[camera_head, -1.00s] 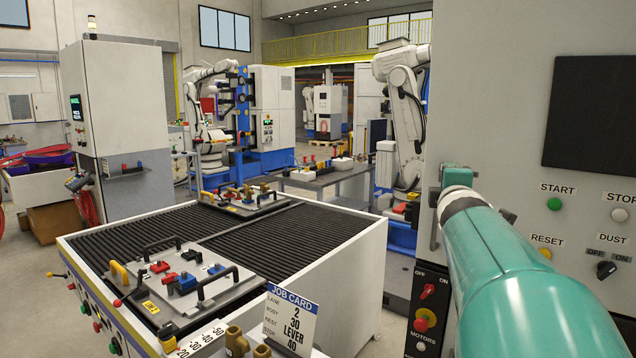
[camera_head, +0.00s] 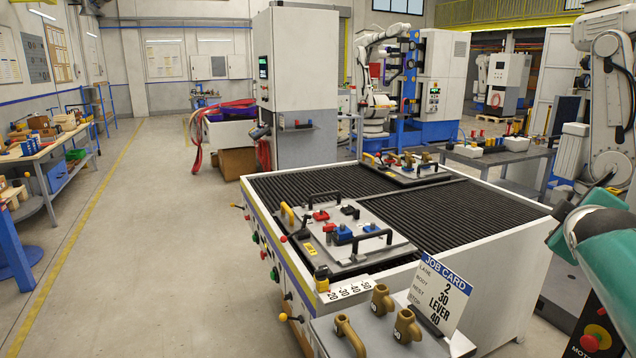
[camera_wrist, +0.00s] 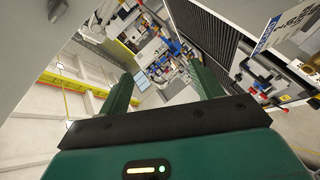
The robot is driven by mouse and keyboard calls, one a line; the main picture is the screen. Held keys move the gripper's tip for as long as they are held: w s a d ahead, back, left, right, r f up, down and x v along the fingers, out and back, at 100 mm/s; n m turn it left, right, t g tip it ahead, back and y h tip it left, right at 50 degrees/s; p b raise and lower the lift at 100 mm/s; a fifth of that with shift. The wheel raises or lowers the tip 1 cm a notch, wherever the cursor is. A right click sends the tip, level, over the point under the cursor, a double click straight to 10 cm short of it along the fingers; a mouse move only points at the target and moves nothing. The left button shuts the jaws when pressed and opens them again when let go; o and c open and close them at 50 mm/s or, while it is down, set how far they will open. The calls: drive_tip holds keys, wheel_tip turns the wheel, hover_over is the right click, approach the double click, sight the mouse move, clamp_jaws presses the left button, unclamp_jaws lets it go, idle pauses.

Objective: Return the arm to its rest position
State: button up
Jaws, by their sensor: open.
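My green arm shows at the right edge of the head view, beside the conveyor table; its gripper end is out of that view. In the wrist view my gripper (camera_wrist: 163,90) has its two green fingers wide apart with nothing between them. It hangs in free air, touching nothing that I can see. The wrist picture is tilted, with the hall and machines beyond the fingers.
A roller table (camera_head: 490,222) carries two fixture trays; the near tray (camera_head: 372,217) has black handles and red and blue clamps. A job card (camera_head: 440,290) and brass levers (camera_head: 381,298) stand at its front. The floor (camera_head: 140,220) at left is clear.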

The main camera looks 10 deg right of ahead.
drive_tip(key=w+a+f+m+y, duration=0.1)
drive_tip(key=a+f+y, duration=0.3)
drive_tip(key=a, duration=0.7)
drive_tip(key=w+a+f+m+y, duration=0.1)
drive_tip(key=a+f+y, duration=0.1)
drive_tip(key=a+f, duration=0.7)
drive_tip(key=s+a+f+m+g+y, duration=0.1)
drive_tip(key=s+a+f, duration=0.3)
drive_tip(key=a, duration=0.5)
drive_tip(key=s+a+f+g+y, duration=0.3)
drive_tip(key=s+a, duration=0.1)
drive_tip(key=a, duration=0.5)
drive_tip(key=shift+s+a+f+m+g+y, duration=0.25)
drive_tip(key=shift+a+f+m+g+y, duration=0.05)
drive_tip(key=shift+f+m, duration=0.1)
drive_tip(key=shift+r, duration=0.1)
drive_tip(key=c, duration=0.6)
drive_tip(key=shift+d, duration=0.1)
drive_tip(key=shift+c, duration=0.2)
drive_tip(key=shift+d, duration=0.1)
